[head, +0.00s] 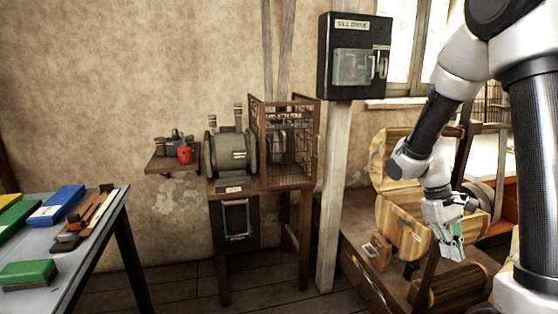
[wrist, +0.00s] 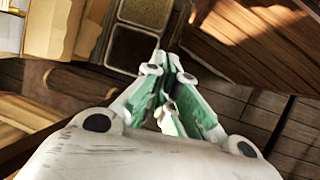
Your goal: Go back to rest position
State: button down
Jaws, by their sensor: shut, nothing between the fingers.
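My gripper (head: 455,246) hangs at the right of the head view with its fingers pointing down, in front of an open wooden chest (head: 403,232). Its green-lined fingers are closed together with nothing between them. In the wrist view my gripper (wrist: 167,88) also shows shut and empty, its fingertips above a wooden surface and plank floor. My arm reaches down from the upper right of the head view. The handwheel press itself I cannot clearly make out.
A black switch box (head: 353,57) is mounted on a pale post (head: 335,190). A motor (head: 230,150) and wire cage (head: 285,140) stand on a wooden stand. A grey table (head: 75,262) with coloured boxes is at left. Floor between table and stand is clear.

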jog(key=s+a+r+m+t+y, duration=0.1)
jog(key=s+a+r+t, duration=0.2)
jog(key=s+r, duration=0.3)
jog(key=s+a+r+m+t+y, duration=0.2)
jog(key=s+r+t, duration=0.3)
jog(key=r, duration=0.7)
jog(key=shift+s+a+r, duration=0.25)
jog(key=shift+s+a, duration=0.35)
jog(key=shift+s, duration=0.55)
